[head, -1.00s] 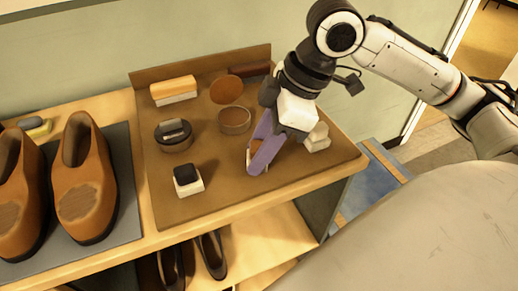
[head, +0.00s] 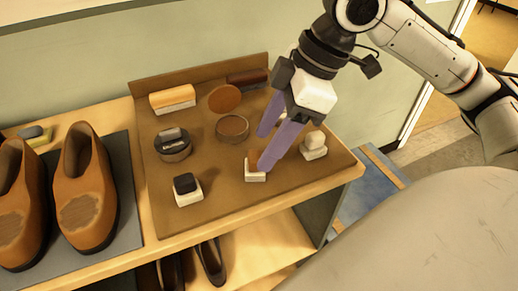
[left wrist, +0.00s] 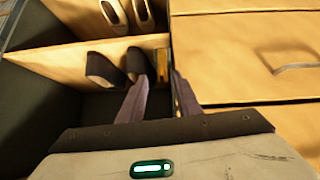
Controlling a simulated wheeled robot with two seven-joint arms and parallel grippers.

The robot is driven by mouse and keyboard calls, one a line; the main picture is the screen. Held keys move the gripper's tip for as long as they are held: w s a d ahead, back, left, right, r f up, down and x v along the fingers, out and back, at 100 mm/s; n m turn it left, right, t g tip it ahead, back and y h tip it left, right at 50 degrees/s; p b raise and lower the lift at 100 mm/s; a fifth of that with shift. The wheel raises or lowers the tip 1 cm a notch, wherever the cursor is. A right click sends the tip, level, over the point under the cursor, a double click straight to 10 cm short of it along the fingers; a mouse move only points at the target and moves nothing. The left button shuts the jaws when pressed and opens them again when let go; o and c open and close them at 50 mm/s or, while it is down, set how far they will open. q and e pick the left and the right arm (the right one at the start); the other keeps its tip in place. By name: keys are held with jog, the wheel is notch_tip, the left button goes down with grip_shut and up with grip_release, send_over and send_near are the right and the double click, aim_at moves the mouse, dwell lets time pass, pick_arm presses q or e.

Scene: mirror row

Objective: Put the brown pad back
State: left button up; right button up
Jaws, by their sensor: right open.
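The brown pad (head: 252,158) sits on a small white block (head: 256,177) near the front middle of the brown mat, partly hidden by a finger of my right gripper. My right gripper (head: 264,152) is open, its purple fingers spread. The near finger reaches down beside the pad, and the other is farther back; whether either touches the pad I cannot tell. A black pad on a white block (head: 188,197) stands to the left, and a cream pad on a white block (head: 314,150) to the right. In the left wrist view my left gripper (left wrist: 158,80) is open and empty.
On the brown mat (head: 225,205) stand an orange-topped brush (head: 173,98), a dark brush (head: 248,78), an open tin (head: 232,128) and another dark tin (head: 173,146). Brown clogs (head: 85,195) stand at left. Dark shoes (head: 211,262) are on the shelf below.

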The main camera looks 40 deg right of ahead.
jog(key=p+v, duration=0.1)
jog(key=v, duration=0.5)
jog(key=shift+r, duration=0.4)
jog(key=shift+d, duration=0.1)
dwell(0.6)
